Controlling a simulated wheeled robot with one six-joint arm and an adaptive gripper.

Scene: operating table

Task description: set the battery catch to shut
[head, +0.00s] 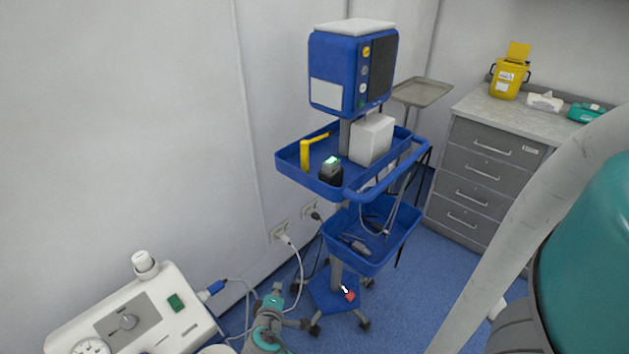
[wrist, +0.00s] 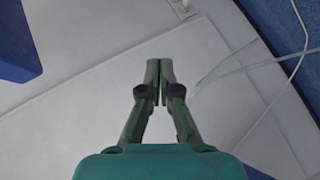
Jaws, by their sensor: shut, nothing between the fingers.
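No part in view can be surely told as the battery catch, so I cannot see whether it is open or shut. A blue trolley (head: 281,168) carries a blue monitor unit (head: 326,65). On its upper tray stand a yellow angled piece (head: 306,153) and a small black device (head: 329,176) with a lit green top. My gripper (wrist: 160,82) is shut and empty in the wrist view, in front of the pale wall. Its fingertips touch nothing that I can see.
A white device (head: 142,310) with a gauge and dial is at lower left. White cables run from the wall sockets (head: 282,233). A grey drawer cabinet (head: 489,146) stands at right, bearing a yellow bin (head: 508,80). Blue floor shows between trolley and cabinet.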

